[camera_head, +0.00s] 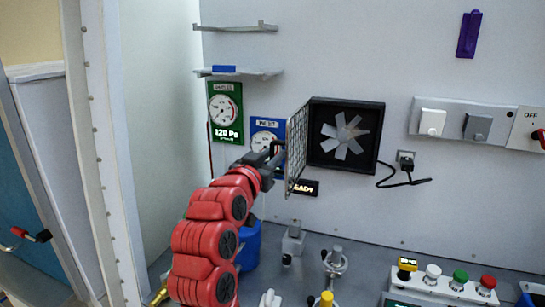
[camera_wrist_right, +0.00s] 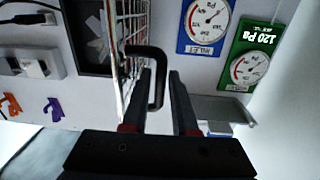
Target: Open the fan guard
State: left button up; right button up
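The fan guard (camera_head: 297,150) is a wire-mesh panel standing swung out from the left side of the black fan housing (camera_head: 345,172). The grey fan (camera_head: 345,136) is exposed. In the wrist view the mesh (camera_wrist_right: 132,45) is seen nearly edge-on, with its black U-shaped handle (camera_wrist_right: 159,65). My right gripper (camera_head: 274,160) is at the guard's handle. In the wrist view the right gripper (camera_wrist_right: 160,85) has its fingers apart, with the handle bar between them and a gap towards the right finger. My left gripper is not in view.
Two gauges, green (camera_head: 226,112) and blue (camera_head: 267,135), hang left of the guard, below a shelf (camera_head: 245,72). A black cable (camera_head: 402,182) is plugged in at the right. A blue container (camera_head: 249,245) and metal fittings (camera_head: 293,240) stand below. Switches (camera_head: 432,122) line the right wall.

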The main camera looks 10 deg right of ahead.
jog(key=b+v, duration=0.2)
jog(key=v, duration=1.5)
jog(key=shift+s+a+b, duration=0.15)
jog(key=shift+b, duration=0.25)
